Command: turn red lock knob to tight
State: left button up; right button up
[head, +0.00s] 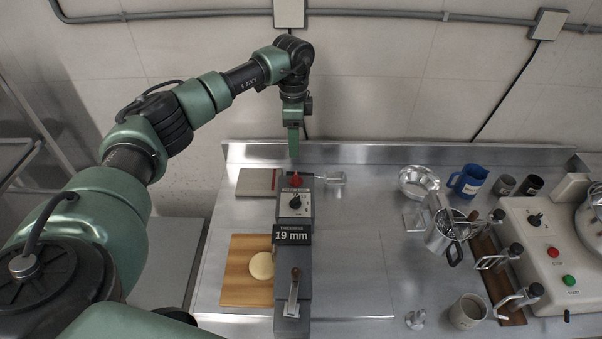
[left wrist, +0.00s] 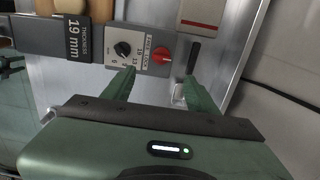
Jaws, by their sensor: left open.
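The red lock knob (head: 295,180) sits at the far end of a dark grey machine (head: 307,258) on the steel counter. In the left wrist view the red knob (left wrist: 162,55) is beside a label that seems to read "FREE" and "LOCK"; its exact setting is too small to tell. My left gripper (head: 293,152) points down just behind and above the knob. In the left wrist view its green fingers (left wrist: 160,82) are spread apart with nothing between them, and the knob lies just beyond their tips. My right gripper is not in view.
A black dial (head: 295,202) is close to the red knob, with a "19 mm" sign (head: 291,235) beyond it. A wooden board (head: 237,285) with a pale disc lies left. A metal bowl (head: 419,182), blue mug (head: 468,181) and jug stand right. The wall is close behind.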

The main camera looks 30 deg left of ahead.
aim_at(296, 175)
pick_arm(q)
jog(key=f+b, duration=0.2)
jog(key=f, duration=0.1)
jog(key=f+b, duration=0.2)
jog(key=shift+w+f, duration=0.1)
jog(key=shift+w, duration=0.15)
jog(key=shift+f, duration=0.15)
jog(key=shift+f+p, duration=0.4)
jog(key=shift+f, duration=0.25)
notch_tip(296, 175, down, 5)
jog(key=shift+p, duration=0.6)
jog(key=shift+f, duration=0.55)
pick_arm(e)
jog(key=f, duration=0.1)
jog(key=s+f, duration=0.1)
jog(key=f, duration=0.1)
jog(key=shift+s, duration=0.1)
pick_arm(q)
jog(key=shift+c, duration=0.4)
